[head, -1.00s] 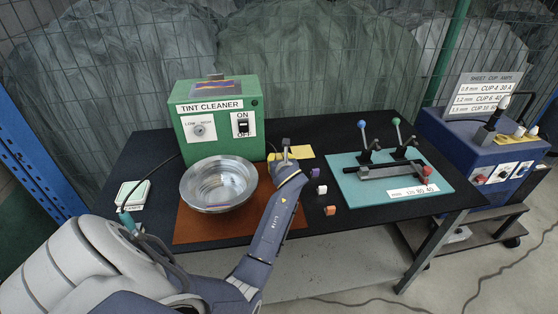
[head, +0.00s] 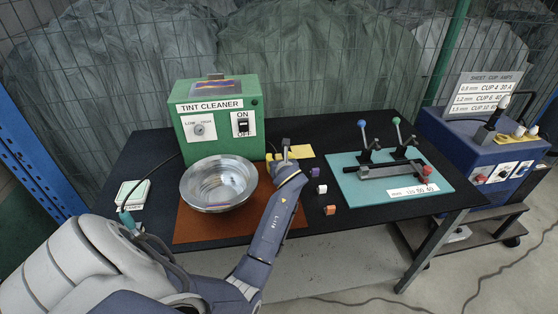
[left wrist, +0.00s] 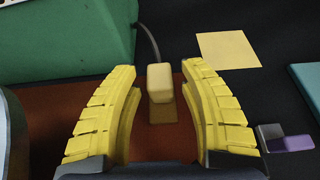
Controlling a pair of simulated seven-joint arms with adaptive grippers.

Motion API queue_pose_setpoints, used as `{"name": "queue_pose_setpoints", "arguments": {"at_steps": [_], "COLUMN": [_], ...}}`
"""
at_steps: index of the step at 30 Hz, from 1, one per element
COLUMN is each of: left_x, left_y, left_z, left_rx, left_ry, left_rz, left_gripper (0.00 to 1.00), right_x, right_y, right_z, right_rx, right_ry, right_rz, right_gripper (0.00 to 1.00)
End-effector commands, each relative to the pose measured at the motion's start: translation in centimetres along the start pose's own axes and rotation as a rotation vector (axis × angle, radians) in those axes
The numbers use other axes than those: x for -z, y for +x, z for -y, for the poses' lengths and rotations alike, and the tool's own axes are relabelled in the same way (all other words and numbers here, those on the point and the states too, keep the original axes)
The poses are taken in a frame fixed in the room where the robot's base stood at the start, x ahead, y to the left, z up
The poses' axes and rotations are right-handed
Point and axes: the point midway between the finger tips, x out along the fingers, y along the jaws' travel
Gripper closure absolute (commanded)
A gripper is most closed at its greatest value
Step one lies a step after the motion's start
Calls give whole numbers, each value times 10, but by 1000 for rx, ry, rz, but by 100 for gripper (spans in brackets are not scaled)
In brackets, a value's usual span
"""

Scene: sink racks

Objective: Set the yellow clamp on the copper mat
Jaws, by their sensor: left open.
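The yellow clamp (left wrist: 160,82) shows in the left wrist view as a small pale yellow block with a darker lower part. It is at the far edge of the copper mat (left wrist: 62,140), between the fingers of my left gripper (left wrist: 159,70). The gripper's ribbed yellow fingers are open, with visible gaps on both sides of the clamp. In the head view my left gripper (head: 278,158) is low over the back right of the copper mat (head: 190,225); its wrist hides much there, and I cannot separate clamp from fingers. My right gripper is out of view.
A metal bowl (head: 218,187) stands on the mat's left part, before the green tint cleaner box (head: 222,140). A yellow note (head: 304,151) lies behind my wrist.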

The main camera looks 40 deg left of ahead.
Motion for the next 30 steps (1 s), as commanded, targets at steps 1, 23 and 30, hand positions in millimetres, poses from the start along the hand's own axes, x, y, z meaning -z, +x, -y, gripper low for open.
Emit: {"name": "queue_pose_setpoints", "arguments": {"at_steps": [1, 23, 30], "left_x": [0, 0, 0], "left_y": [-4, -111, -120], "left_z": [1, 1, 0], "left_rx": [1, 2, 0], "left_ry": [-1, 0, 0], "left_rz": [0, 1, 0], "left_gripper": [58, 58, 58], "right_x": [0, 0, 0], "right_y": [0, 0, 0], "right_z": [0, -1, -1], "right_rx": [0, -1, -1], "right_ry": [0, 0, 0], "right_rz": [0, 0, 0], "right_gripper": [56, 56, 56]}}
